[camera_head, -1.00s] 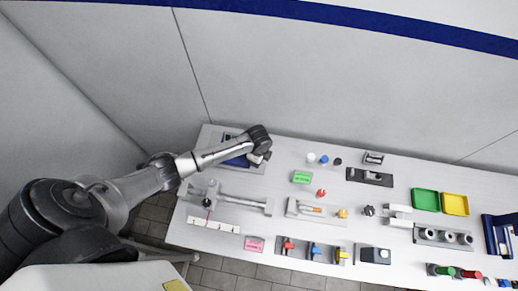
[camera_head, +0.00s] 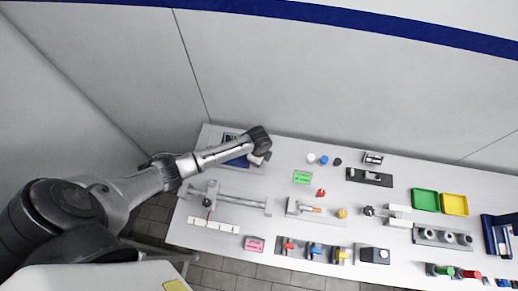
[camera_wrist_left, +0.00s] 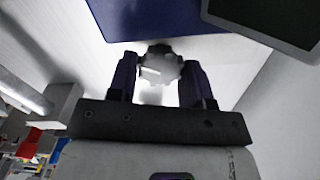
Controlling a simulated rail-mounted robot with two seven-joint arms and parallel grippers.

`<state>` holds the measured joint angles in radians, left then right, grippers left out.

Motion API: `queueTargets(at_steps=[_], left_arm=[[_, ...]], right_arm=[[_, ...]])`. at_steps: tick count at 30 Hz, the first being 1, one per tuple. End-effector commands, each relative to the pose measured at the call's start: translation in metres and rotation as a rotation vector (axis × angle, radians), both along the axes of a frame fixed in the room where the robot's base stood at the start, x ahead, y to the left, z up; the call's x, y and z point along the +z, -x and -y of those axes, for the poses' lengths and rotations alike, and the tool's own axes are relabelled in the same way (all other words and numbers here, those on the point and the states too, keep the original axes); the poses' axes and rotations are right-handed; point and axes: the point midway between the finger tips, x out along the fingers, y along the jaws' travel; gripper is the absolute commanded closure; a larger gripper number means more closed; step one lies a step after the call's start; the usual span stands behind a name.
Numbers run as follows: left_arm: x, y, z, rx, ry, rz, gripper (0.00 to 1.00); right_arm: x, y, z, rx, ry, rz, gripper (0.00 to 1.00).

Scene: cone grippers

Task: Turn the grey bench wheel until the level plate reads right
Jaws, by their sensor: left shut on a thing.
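My left gripper (camera_wrist_left: 157,82) is shut on the grey bench wheel (camera_wrist_left: 160,68), a knobbed wheel between the two dark fingers in the left wrist view. A pale mark shows on the wheel's face. In the head view my left arm reaches to the back left of the bench, and its wrist hides the wheel. Beside it is a blue panel (camera_head: 238,161), partly covered by the arm; it also shows in the left wrist view (camera_wrist_left: 170,14). A dark screen-like plate (camera_wrist_left: 270,20) is at the top right there; I cannot read it. My right gripper is out of view.
A rail with a slider (camera_head: 238,202) and a white marked strip (camera_head: 213,225) lie in front of my left arm. Green (camera_head: 425,201) and yellow (camera_head: 455,205) trays are farther right.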

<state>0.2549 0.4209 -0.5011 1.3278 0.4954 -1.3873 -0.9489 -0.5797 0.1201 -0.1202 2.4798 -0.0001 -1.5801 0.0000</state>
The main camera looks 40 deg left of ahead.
Motion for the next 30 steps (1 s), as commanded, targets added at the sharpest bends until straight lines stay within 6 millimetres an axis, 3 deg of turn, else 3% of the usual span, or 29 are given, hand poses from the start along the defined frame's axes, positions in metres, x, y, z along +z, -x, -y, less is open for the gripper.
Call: queueTargets(at_steps=[15, 30], left_arm=[[0.004, 0.000, 0.000, 0.366, 0.001, -0.002, 0.78], [0.001, 0.000, 0.001, 0.610, 0.001, -0.001, 0.78]], right_arm=[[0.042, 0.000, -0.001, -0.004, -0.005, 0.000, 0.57], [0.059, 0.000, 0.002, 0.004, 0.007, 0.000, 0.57]])
